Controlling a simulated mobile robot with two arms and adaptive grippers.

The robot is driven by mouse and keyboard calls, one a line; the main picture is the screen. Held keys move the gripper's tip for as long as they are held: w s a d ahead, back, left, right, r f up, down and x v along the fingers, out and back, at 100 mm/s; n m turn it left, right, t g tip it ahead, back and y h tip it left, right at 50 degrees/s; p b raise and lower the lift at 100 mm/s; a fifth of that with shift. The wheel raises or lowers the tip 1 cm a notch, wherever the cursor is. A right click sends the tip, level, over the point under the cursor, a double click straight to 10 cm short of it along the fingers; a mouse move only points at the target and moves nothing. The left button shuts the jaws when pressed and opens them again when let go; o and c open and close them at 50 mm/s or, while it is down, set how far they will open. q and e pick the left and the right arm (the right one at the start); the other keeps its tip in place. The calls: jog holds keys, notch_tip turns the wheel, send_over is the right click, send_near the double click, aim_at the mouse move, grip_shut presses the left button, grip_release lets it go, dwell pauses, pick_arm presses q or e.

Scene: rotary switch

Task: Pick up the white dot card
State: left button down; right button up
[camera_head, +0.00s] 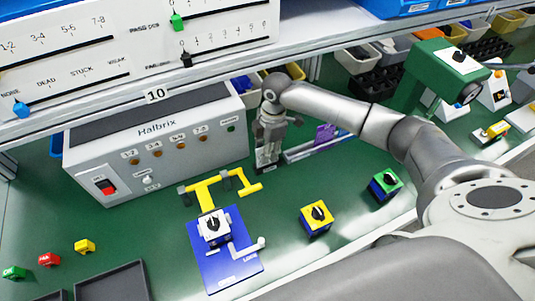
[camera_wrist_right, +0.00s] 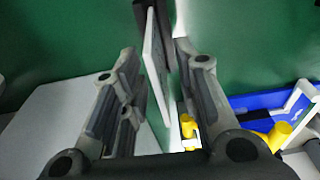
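A thin white card (camera_wrist_right: 158,68) stands on edge between the fingers of my right gripper (camera_wrist_right: 157,55) in the right wrist view. No dot is visible on the face I see. In the head view my right gripper (camera_head: 267,150) points down beside the right end of the grey Halbrix box, with a small pale piece (camera_head: 266,156) at its fingers. My left gripper is out of view.
The grey Halbrix box (camera_head: 150,145) stands left of the gripper. A yellow fixture (camera_head: 215,190) and a blue base with a switch (camera_head: 235,271) are in front. Yellow (camera_head: 316,221) and green (camera_head: 386,186) switches sit right. A shelf edge (camera_head: 158,96) overhangs behind.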

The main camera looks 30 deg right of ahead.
jog(key=shift+a+f, duration=0.1)
jog(key=shift+f, duration=0.95)
grip_shut()
jog(key=shift+r, duration=0.1)
